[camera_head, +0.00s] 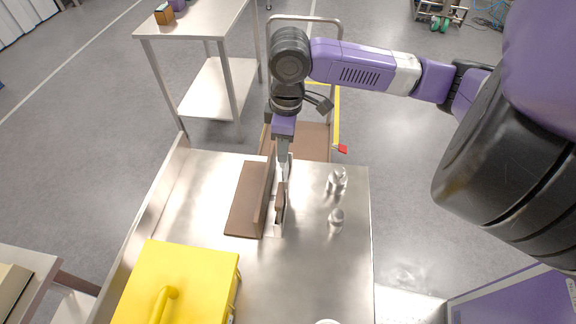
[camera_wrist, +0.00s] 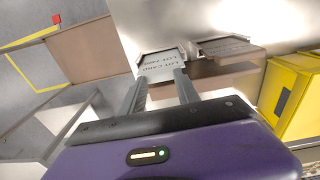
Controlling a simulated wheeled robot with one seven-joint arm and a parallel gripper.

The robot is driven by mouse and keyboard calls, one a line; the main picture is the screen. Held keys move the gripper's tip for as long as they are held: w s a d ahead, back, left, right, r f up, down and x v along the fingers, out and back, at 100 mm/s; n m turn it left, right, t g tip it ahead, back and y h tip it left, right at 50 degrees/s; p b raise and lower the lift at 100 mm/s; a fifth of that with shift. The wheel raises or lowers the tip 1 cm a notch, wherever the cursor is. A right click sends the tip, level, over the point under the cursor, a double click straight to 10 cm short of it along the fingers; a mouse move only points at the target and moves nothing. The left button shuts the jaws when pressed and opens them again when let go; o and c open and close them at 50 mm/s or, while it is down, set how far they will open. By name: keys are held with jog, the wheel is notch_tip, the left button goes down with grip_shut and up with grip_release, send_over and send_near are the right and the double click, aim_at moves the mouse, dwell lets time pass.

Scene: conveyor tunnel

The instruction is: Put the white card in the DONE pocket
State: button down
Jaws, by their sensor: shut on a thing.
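My gripper (camera_head: 283,158) points down over the metal table, above a brown stand (camera_head: 245,200). The stand (camera_wrist: 215,78) has a flat base and upright brown panels. No DONE label is readable.
A yellow case (camera_head: 185,275) with a handle stands at the front left of the table (camera_head: 310,265). Two small metal pieces (camera_head: 337,181) (camera_head: 336,218) stand right of the stand. A raised rim (camera_head: 155,205) runs along the left edge. The front right is mostly clear.

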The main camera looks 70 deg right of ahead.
jog(key=c, duration=1.6)
grip_release()
jog(key=f, duration=0.2)
jog(key=s+f, duration=0.1)
jog(key=shift+a+f+g, duration=0.2)
jog(key=shift+f+g, duration=0.15)
jog(key=shift+g, duration=0.05)
grip_shut()
jog(key=shift+r, duration=0.15)
jog(key=shift+d+r+p, duration=0.1)
jog(key=shift+r+p, duration=1.15)
jog(key=shift+p, duration=0.05)
jog(key=shift+o, duration=1.7)
grip_release()
notch_tip(320, 180, up, 9)
jog(key=shift+w, duration=0.15)
